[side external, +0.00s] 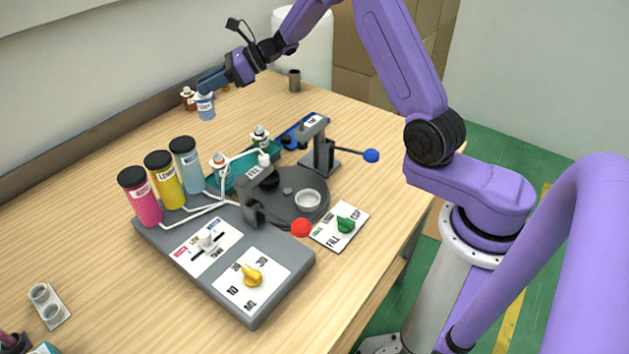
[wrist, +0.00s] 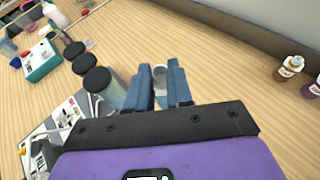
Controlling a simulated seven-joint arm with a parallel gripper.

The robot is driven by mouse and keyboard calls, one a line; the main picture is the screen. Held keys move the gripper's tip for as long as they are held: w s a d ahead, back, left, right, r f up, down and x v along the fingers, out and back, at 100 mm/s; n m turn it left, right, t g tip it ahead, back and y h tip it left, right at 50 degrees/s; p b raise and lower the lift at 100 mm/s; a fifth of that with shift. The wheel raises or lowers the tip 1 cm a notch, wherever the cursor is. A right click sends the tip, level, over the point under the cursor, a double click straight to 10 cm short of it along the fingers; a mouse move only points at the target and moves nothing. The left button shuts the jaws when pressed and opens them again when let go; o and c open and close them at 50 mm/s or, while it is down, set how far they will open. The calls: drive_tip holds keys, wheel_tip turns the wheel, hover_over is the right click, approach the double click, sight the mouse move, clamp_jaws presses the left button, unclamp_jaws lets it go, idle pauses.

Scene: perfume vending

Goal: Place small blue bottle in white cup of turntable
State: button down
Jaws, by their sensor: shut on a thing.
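The small blue bottle (side external: 205,107) is in my gripper (side external: 207,84), at the far left part of the table in the side view. My gripper is shut on it from above, and the bottle hangs upright. I cannot tell its exact height over the table. In the wrist view, the bottle's pale top (wrist: 160,84) shows between the two blue fingers of my gripper (wrist: 165,82). The white cup (side external: 308,200) sits on the dark round turntable (side external: 285,208), well away from my gripper, toward the lower right in the side view.
Pink (side external: 140,198), yellow (side external: 165,182) and light blue (side external: 187,163) canisters stand on the grey machine (side external: 225,235). Small brown bottles (side external: 188,95) stand behind my gripper by the wall ledge. A press with a blue-knobbed lever (side external: 371,155) stands beside the turntable.

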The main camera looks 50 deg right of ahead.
drive_tip(key=s+d+r+m+t+h, duration=0.2)
drive_tip(key=s+d+m+t+h, duration=0.1)
drive_tip(key=s+m+h, duration=0.25)
drive_tip(key=s+d+r+m+t+h, duration=0.2)
drive_tip(key=s+m+h, duration=0.3)
drive_tip(key=s, duration=0.2)
wheel_tip(320, 180, up, 6)
drive_tip(key=s+a+f+n+g+y, duration=0.1)
drive_tip(key=s+a+n+g+y, duration=0.1)
drive_tip(key=s+n+y, duration=0.5)
drive_tip(key=s+a+f+n+g+y, duration=0.1)
drive_tip(key=s+a+n+g+y, duration=0.15)
drive_tip(key=s, duration=0.85)
drive_tip(key=shift+w+d+f, duration=0.1)
drive_tip(key=shift+d+f, duration=0.05)
drive_tip(key=shift+f, duration=3.3)
drive_tip(key=shift+w+d+f, duration=0.1)
drive_tip(key=shift+f, duration=3.3)
drive_tip(key=shift+d+f, duration=0.15)
drive_tip(key=shift+f, duration=3.3)
drive_tip(key=shift+f, duration=0.1)
